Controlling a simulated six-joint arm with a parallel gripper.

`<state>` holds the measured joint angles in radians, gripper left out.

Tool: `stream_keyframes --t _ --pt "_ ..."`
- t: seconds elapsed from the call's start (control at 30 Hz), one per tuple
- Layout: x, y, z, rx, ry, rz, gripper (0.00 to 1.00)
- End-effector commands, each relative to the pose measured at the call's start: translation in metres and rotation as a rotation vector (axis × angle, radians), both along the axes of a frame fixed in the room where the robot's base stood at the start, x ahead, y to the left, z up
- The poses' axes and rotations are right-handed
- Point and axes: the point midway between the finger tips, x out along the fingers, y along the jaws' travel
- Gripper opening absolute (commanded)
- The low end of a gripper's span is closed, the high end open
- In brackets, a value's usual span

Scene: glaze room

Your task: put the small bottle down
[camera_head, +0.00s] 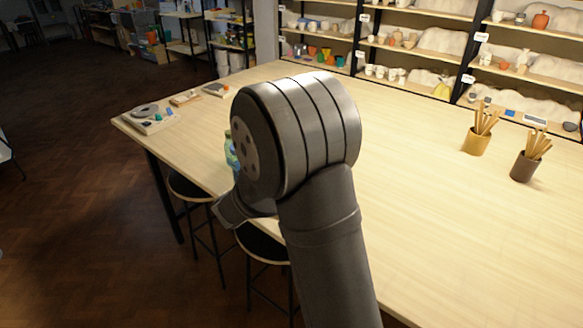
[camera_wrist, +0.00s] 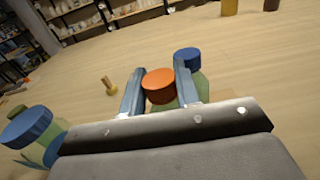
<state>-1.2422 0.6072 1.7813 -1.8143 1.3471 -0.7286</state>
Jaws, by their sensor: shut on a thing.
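In the wrist view my gripper (camera_wrist: 158,88) is shut on a small bottle with an orange cap (camera_wrist: 158,84). The cap shows between the two fingers; most of the bottle's body below is hidden, so I cannot tell whether it touches the table. A green bottle with a blue cap (camera_wrist: 187,57) stands close to the right finger. Another greenish bottle with a large blue cap (camera_wrist: 27,127) is at the left edge.
The pale wooden table (camera_head: 420,225) is largely clear. A small wooden piece (camera_wrist: 108,86) lies beyond the left finger. A yellow-brown pot (camera_head: 476,142) and a dark pot (camera_head: 524,167) of wooden tools stand at right. Boards with items (camera_head: 149,118) lie far left; stools (camera_head: 262,243) stand below.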

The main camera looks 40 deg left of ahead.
Motion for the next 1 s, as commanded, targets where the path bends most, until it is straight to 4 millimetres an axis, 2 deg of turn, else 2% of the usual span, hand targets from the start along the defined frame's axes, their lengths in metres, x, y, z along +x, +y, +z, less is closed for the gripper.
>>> stream_keyframes --t 0.4,0.43,0.53,0.9,1.0 --pt "0.0 0.0 -0.006 0.001 -0.001 0.0 0.0" --pt "0.0 0.0 -0.007 0.001 -0.001 0.0 0.31" --pt "0.0 0.0 -0.006 0.002 -0.001 0.0 0.51" --pt "-0.001 0.0 -0.002 0.003 -0.001 0.0 0.51" --pt "-0.013 0.001 -0.003 0.002 -0.001 0.002 0.51"
